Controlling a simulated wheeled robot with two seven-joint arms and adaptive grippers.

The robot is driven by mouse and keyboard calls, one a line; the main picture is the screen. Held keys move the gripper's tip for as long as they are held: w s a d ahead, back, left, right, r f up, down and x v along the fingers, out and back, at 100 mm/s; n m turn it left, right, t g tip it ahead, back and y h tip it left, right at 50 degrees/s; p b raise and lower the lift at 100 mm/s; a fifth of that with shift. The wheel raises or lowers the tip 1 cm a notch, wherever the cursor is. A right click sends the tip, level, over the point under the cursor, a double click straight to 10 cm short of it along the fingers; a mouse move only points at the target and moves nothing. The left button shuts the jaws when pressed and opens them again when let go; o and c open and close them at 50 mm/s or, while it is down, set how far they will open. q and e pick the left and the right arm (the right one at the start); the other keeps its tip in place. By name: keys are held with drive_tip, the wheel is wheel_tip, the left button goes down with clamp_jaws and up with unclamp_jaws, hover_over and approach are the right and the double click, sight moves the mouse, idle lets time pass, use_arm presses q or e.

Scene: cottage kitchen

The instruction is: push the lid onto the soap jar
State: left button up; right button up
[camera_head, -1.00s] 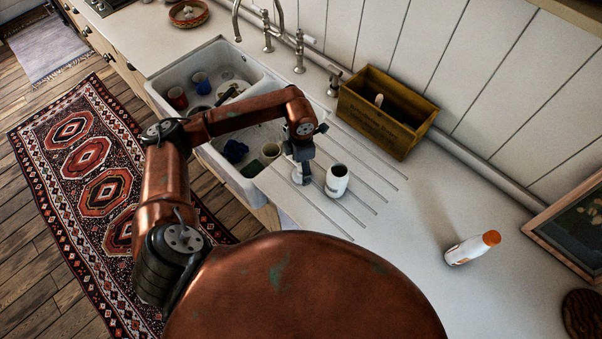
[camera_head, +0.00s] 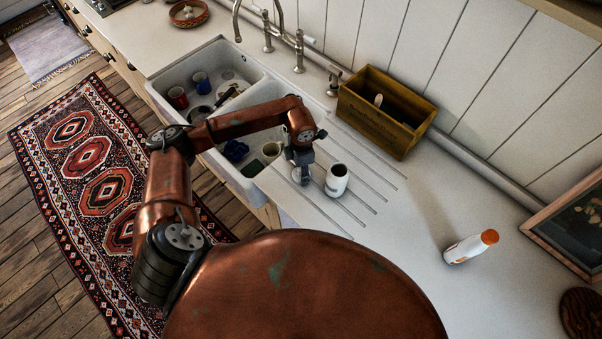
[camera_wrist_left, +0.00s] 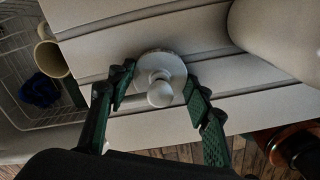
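The soap jar (camera_head: 338,181) is a white pot with an open dark mouth, upright on the grooved drainboard. Its pale side also shows at the upper right of the left wrist view (camera_wrist_left: 282,24). The lid (camera_wrist_left: 161,66) is a pale round disc with a knob (camera_wrist_left: 160,88), lying on the drainboard left of the jar. My left gripper (camera_wrist_left: 158,92) points down over the lid, open, with one finger on each side of the knob and a gap to it. In the head view my left gripper (camera_head: 301,172) hides part of the lid. My right gripper is out of view.
The double sink (camera_head: 215,62) with cups and a dish rack lies left of the drainboard. A wooden box (camera_head: 378,120) stands behind the jar.

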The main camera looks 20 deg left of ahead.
use_arm(q)
drive_tip(key=c, duration=0.4)
drive_tip(key=shift+r, duration=0.5)
wheel_tip(320, 180, up, 2)
drive_tip(key=shift+a+r+b, duration=0.1)
drive_tip(key=shift+r+b, duration=0.05)
drive_tip(key=shift+b, duration=0.4)
drive_tip(key=shift+s+a+r+b, duration=0.45)
drive_tip(key=shift+s+r, duration=1.15)
drive_tip(key=shift+s, duration=0.7)
drive_tip(key=shift+s+a+r+b, duration=0.25)
drive_tip(key=shift+s+a+r, duration=0.25)
drive_tip(key=shift+s+r, duration=1.45)
drive_tip(key=shift+s+a+r+b, duration=0.45)
drive_tip(key=shift+s+r, duration=0.85)
drive_tip(key=shift+s, duration=1.3)
